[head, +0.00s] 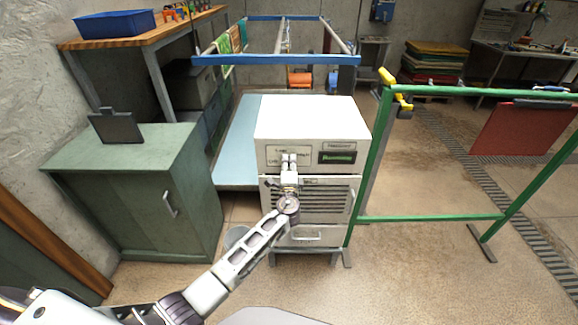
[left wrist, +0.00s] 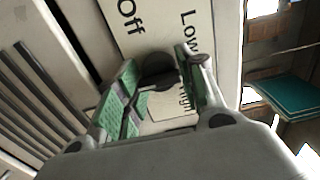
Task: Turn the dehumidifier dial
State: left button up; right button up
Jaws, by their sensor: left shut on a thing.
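The dehumidifier (head: 312,117) is a white box with a vented front, standing ahead of me in the head view. A small dark display with green characters (head: 337,157) is at the right of its control panel. My left gripper (head: 289,160) reaches the left part of that panel and hides the dial there. In the left wrist view, the dark round dial (left wrist: 157,68) sits between the green-padded fingers of my left gripper (left wrist: 162,88), which are shut on it. The panel label (left wrist: 185,25) around it reads "Off", "Low" and partly "High". My right gripper is not in view.
A green cabinet (head: 120,190) stands to the left, with a dark clipboard-like item (head: 117,126) on top. A green rail frame (head: 430,217) is close on the right. A workbench (head: 150,36) is at the back left. Floor is clear at the lower right.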

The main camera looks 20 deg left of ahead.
pick_arm(q)
jog(key=o, duration=1)
jog(key=shift+v, duration=6.05)
jog(key=shift+d, duration=0.1)
